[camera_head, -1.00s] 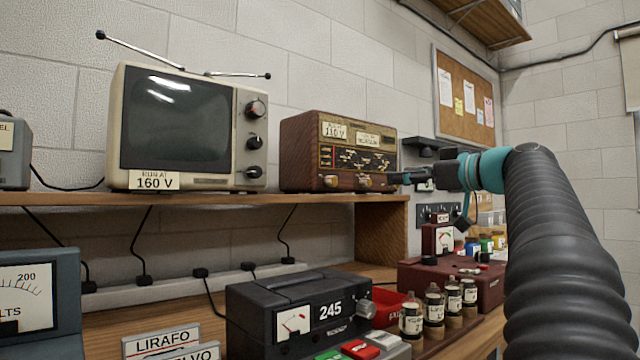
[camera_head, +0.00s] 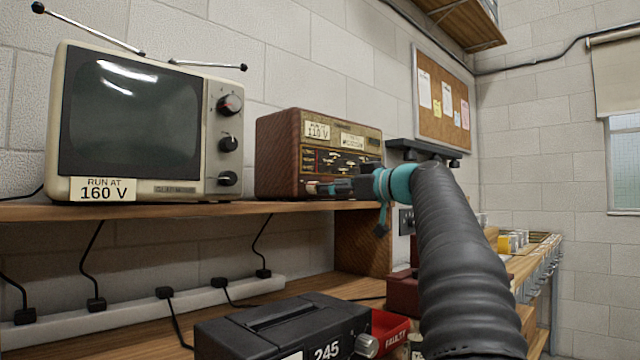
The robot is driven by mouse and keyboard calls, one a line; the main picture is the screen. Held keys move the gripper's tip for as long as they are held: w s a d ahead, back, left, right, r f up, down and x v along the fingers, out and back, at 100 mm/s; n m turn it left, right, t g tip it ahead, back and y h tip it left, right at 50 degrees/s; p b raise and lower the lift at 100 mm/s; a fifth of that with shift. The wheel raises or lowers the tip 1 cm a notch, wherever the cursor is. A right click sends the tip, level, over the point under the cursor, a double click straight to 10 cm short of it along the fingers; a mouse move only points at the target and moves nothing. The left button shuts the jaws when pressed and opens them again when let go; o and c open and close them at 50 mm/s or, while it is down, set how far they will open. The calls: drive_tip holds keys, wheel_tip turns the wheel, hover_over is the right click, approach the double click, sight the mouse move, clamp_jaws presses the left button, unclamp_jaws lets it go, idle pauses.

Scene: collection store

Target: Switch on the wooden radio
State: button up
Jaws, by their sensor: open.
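The wooden radio (camera_head: 278,150) stands on the wooden shelf to the right of the television. It has a dark dial panel, a tag reading 110 V and knobs along its lower front. My gripper (camera_head: 322,188) is at the lower front of the radio, its fingers pointing left at the knob row. It is open. The fingers overlap the knobs in the picture, so I cannot tell whether they touch or surround one. The right-hand knob is hidden behind my gripper.
A television (camera_head: 135,125) tagged 160 V stands left on the shelf (camera_head: 150,209). Below are a black meter box (camera_head: 285,330) reading 245, a red tray (camera_head: 390,332) and a power strip (camera_head: 130,300) with cables. A corkboard (camera_head: 443,103) hangs behind.

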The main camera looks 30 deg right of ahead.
sight(314, 188)
drive_tip(key=shift+p+x, duration=0.45)
drive_tip(key=shift+x, duration=1.65)
clamp_jaws()
